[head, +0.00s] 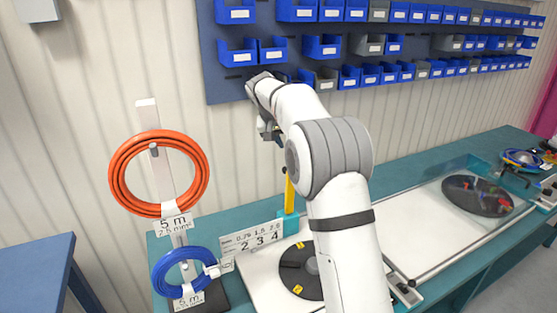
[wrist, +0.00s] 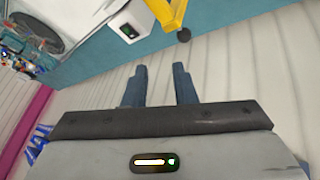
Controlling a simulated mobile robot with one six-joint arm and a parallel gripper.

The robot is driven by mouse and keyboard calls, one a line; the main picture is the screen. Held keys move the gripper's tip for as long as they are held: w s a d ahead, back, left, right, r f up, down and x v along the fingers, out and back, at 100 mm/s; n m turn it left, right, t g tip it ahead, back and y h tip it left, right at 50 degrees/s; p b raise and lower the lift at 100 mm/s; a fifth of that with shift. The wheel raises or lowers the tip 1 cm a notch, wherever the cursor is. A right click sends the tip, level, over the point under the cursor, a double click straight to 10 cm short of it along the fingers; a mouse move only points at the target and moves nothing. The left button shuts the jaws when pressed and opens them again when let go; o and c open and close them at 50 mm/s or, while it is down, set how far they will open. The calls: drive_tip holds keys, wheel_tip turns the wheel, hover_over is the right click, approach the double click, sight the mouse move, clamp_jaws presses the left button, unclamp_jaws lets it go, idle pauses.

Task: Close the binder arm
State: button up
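The yellow binder arm (head: 290,194) stands upright on a teal block at the back of the white board, partly hidden behind my arm. In the wrist view the yellow binder arm (wrist: 168,12) shows at the top edge, with a dark round knob (wrist: 184,35) near it. My gripper (wrist: 159,68) is open and empty, its two fingers apart and pointing toward the binder arm without touching it. In the head view my gripper (head: 268,130) is small and partly hidden by my arm, above the binder arm and close to the wall.
An orange cable coil (head: 118,185) and a blue cable coil (head: 162,268) hang on a stand at left. A numbered sign (head: 252,239) stands beside the binder. A black disc (head: 296,270) lies on the white board. Blue bins (head: 322,46) line the wall panel above.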

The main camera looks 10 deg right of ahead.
drive_tip(key=f+n+h+b, duration=0.1)
drive_tip(key=f+h, duration=0.1)
drive_tip(key=f, duration=0.2)
drive_tip(key=f+n+h+b, duration=0.1)
drive_tip(key=f+b, duration=0.1)
drive_tip(key=f, duration=0.1)
drive_tip(key=shift+w+d+f+h, duration=0.15)
drive_tip(key=shift+w+f+h, duration=0.05)
drive_tip(key=shift+f+h, duration=0.2)
drive_tip(key=shift+c, duration=1.4)
drive_tip(key=f+h+b, duration=0.1)
drive_tip(key=f+n+t+b, duration=0.1)
drive_tip(key=w+a+f+n+h+b, duration=0.1)
drive_tip(key=shift+f+t+h, duration=0.1)
drive_tip(key=shift+t+h, duration=0.2)
clamp_jaws()
drive_tip(key=w+a+f+n+t+h+b, duration=0.25)
drive_tip(key=a+f+n+t+b, duration=0.3)
drive_tip(key=a+n+t, duration=0.35)
drive_tip(key=w+d+r+m+g+p, duration=0.1)
drive_tip(key=w+d+p, duration=0.3)
drive_tip(key=d, duration=0.4)
drive_tip(key=shift+w+m, duration=0.15)
drive_tip(key=shift+m, duration=0.25)
drive_tip(key=shift+d+y+b, duration=0.1)
drive_tip(key=shift+y+b, duration=0.15)
drive_tip(key=shift+b, duration=0.2)
